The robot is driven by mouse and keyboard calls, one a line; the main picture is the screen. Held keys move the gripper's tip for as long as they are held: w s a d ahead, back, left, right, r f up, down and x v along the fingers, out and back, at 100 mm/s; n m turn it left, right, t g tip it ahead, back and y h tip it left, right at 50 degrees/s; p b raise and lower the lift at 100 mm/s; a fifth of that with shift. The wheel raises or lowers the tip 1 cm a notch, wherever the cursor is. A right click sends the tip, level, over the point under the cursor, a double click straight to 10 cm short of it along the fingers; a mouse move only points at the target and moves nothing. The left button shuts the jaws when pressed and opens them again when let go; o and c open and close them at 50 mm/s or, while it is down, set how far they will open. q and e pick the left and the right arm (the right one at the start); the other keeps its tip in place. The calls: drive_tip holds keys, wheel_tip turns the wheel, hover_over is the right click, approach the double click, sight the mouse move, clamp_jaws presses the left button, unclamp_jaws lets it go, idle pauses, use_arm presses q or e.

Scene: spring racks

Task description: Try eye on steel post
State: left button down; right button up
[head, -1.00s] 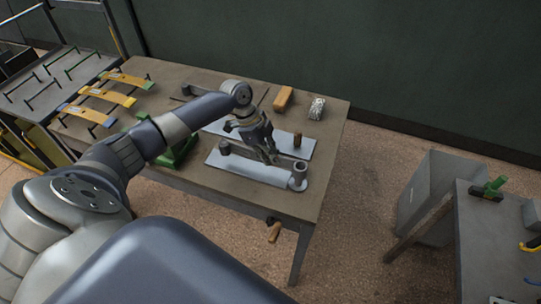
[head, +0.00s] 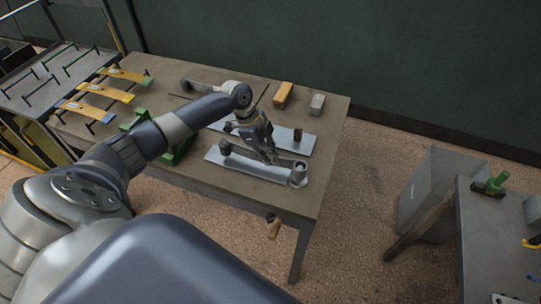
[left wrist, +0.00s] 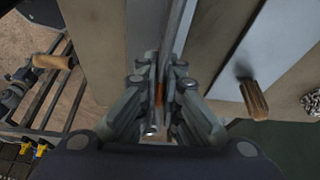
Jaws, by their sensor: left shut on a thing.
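A pale steel plate (head: 235,168) lies on the workbench with a dark stub (head: 226,147) at its left end and a steel post (head: 298,177) at its right end. My left gripper (head: 270,156) points down over this plate, between the two. In the left wrist view its fingers (left wrist: 162,98) are shut on a thin grey strip (left wrist: 181,25), with a small orange patch between them. In the head view the strip runs toward the steel post. I cannot tell whether its eye is around the post. My right gripper is out of view.
A second plate (head: 307,145) behind carries a brown wooden post (head: 297,135). A wooden block (head: 283,94) and a grey block (head: 317,104) lie at the back. Yellow strips (head: 105,92) on stands are at the left. A wooden handle (head: 274,230) projects from the front edge.

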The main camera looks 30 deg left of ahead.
use_arm(q)
drive_tip(key=shift+f+b, duration=0.7)
drive_tip(key=shift+f, duration=0.3)
drive_tip(key=c, duration=1.7)
unclamp_jaws()
drive_tip(key=shift+s+f, duration=0.1)
drive_tip(key=shift+s, duration=0.05)
drive_tip(key=v, duration=1.2)
